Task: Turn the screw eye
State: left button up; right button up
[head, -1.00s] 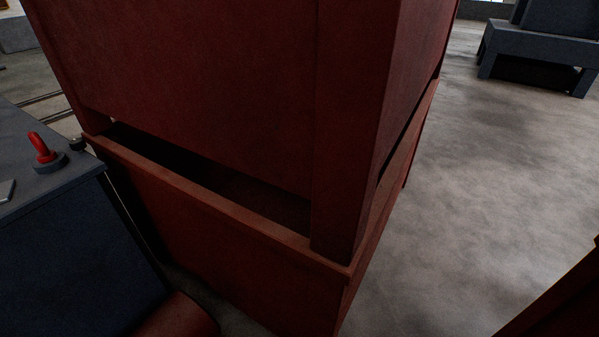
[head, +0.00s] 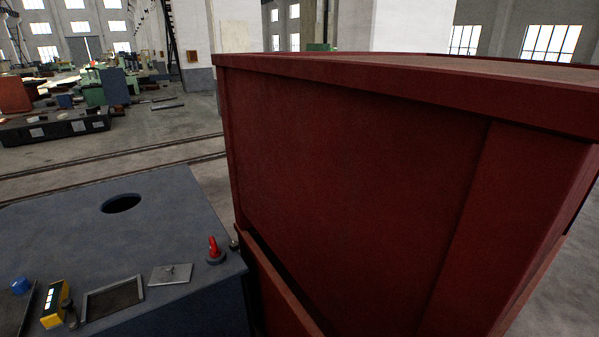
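A small red upright piece on a dark round base, which looks like the screw eye (head: 213,247), stands near the right edge of the blue-grey machine top (head: 165,215). It is small in the head view, and I cannot make out its opening clearly. Neither of my grippers is in view.
A large dark red cabinet (head: 350,170) stands close on the right, beside the machine top. The machine top bears a round dark hole (head: 121,204), a metal plate (head: 171,274), a framed dark panel (head: 113,299), a yellow box (head: 54,304) and a blue knob (head: 20,286). Open floor lies behind.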

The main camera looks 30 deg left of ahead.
aim_at(215, 252)
jog(key=j+u, duration=0.15)
jog(key=u, duration=1.3)
jog(key=i+l, duration=0.05)
